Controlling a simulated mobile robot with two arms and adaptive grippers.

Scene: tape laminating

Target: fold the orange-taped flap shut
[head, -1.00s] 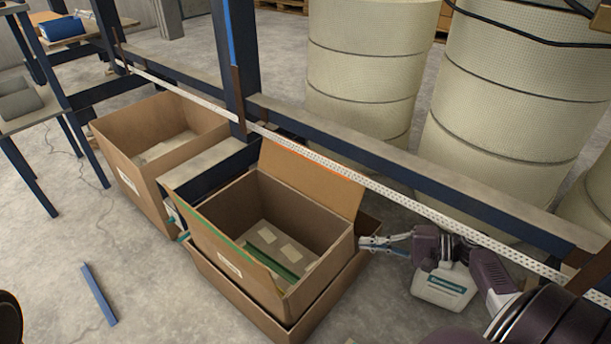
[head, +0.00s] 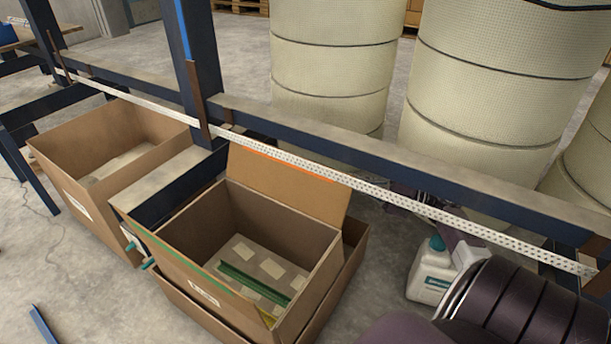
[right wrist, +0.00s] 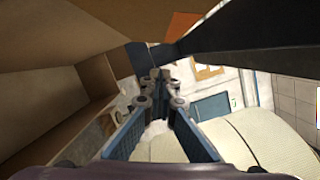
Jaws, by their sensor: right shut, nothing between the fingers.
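The open cardboard box (head: 200,222) stands inside a wider carton. Its orange-taped flap (head: 285,190) stands up at the far side, leaning outward, with orange tape (head: 290,163) along its top edge. In the right wrist view, an orange patch (right wrist: 181,24) shows at the top beside brown cardboard. My right gripper (right wrist: 157,82) is shut and empty, apart from the orange patch in that picture. In the head view my right arm reaches behind the perforated rail, and the gripper itself is hidden. My left gripper is in neither view.
A perforated white rail (head: 400,201) and dark blue beam (head: 400,160) run just behind the flap. A white jug (head: 430,273) stands right of the box. Another open carton (head: 75,150) is at left; large padded cylinders (head: 330,70) stand behind.

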